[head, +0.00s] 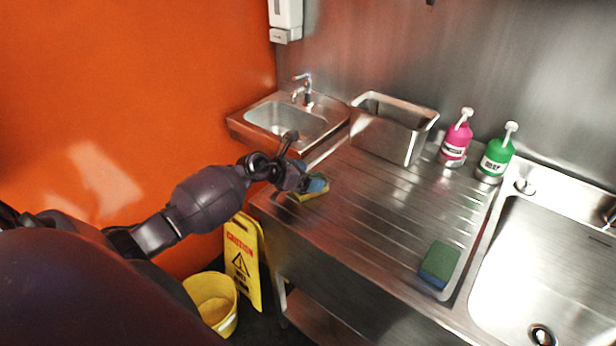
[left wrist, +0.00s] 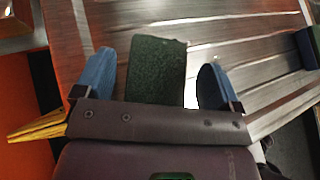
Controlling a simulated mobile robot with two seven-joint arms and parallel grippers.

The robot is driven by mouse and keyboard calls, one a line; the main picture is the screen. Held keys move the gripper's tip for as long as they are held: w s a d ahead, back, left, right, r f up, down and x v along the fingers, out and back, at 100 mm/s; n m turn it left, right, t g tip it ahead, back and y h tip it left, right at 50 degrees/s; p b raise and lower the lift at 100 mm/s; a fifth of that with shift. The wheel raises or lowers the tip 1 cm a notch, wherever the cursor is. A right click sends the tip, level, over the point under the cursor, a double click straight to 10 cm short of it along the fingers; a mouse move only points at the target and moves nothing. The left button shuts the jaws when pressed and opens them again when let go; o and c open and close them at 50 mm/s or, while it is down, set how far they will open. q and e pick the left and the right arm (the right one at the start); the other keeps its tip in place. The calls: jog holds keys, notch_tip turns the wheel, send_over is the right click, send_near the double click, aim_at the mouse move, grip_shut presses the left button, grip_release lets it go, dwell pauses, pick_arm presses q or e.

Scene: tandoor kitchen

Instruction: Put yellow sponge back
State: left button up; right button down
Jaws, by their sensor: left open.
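The yellow sponge (head: 314,195) lies at the left end of the ridged steel drainboard, mostly hidden by my left gripper (head: 312,184); only a yellow edge shows in the head view. In the left wrist view its dark green top (left wrist: 155,72) lies between the two blue fingertips of my left gripper (left wrist: 158,82). The jaws are open, with a gap visible on the right side of the sponge. A second sponge, green on top and blue below (head: 438,265), lies at the drainboard's front right. My right gripper is not in view.
An open steel bin (head: 408,147) stands at the drainboard's back left, beside pink (head: 456,140) and green (head: 497,154) bottles. A hand basin (head: 290,120) is behind the gripper. A large sink (head: 560,270) lies right. A caution sign (head: 243,258) and yellow bucket (head: 213,302) stand below.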

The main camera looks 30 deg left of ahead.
pick_arm(q)
jog(key=v, duration=1.2)
jog(key=s+d+n+t, duration=0.1)
jog(key=d+n, duration=0.1)
jog(key=s+d+f+n+h, duration=0.1)
jog(key=d+n, duration=0.1)
jog(key=s+d+f+n+t+h, duration=0.1)
jog(key=d+n, duration=0.1)
jog(key=shift+s+d+f+t, duration=0.1)
jog(key=shift+s+f+t, duration=0.1)
jog(key=shift+t, duration=0.1)
jog(key=s+d+f+n+y, duration=0.2)
jog(key=s+f+n, duration=0.3)
jog(key=n, duration=0.6)
jog(key=s+d+f+n+y, duration=0.3)
jog(key=s+d+f+n, duration=0.1)
jog(key=n, duration=0.7)
jog(key=s+d+f+n+g+y, duration=0.1)
jog(key=s+d+f+n+y, duration=0.2)
jog(key=n, duration=0.9)
jog(key=s+d+f, duration=0.1)
jog(key=s+f, duration=0.2)
jog(key=s, duration=0.2)
jog(key=shift+w, duration=0.1)
